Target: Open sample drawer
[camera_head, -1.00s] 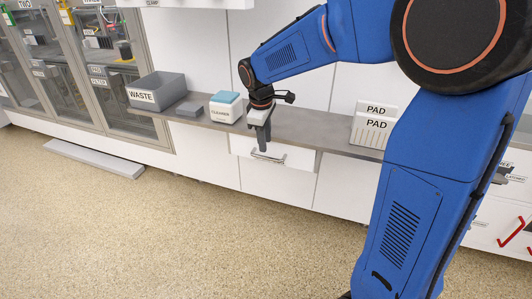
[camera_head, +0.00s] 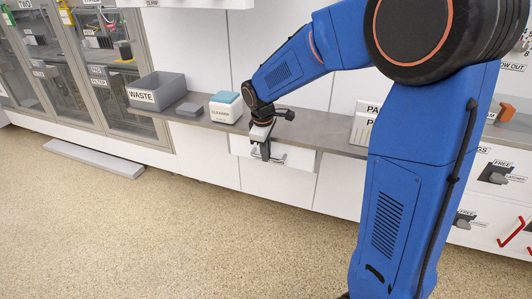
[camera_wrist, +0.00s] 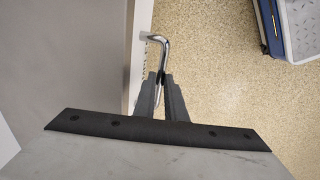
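The sample drawer (camera_head: 299,159) is a white front under the grey worktop, with a metal bar handle (camera_head: 279,158). Its front looks flush or nearly so beneath the worktop edge. My gripper (camera_head: 265,156) is at the handle, pointing down in front of the drawer. In the wrist view the curved chrome handle (camera_wrist: 157,40) runs from the white drawer edge to between my two dark fingertips (camera_wrist: 161,76). The fingers are close together around the bar, which hides part of it.
On the worktop (camera_head: 328,136) stand a grey WASTE bin (camera_head: 168,86), a small grey block (camera_head: 189,109), a CLEANER box (camera_head: 226,107) and PAD holders (camera_head: 362,125), partly behind my arm. A low grey platform (camera_head: 95,158) lies at left. The speckled floor is clear in front.

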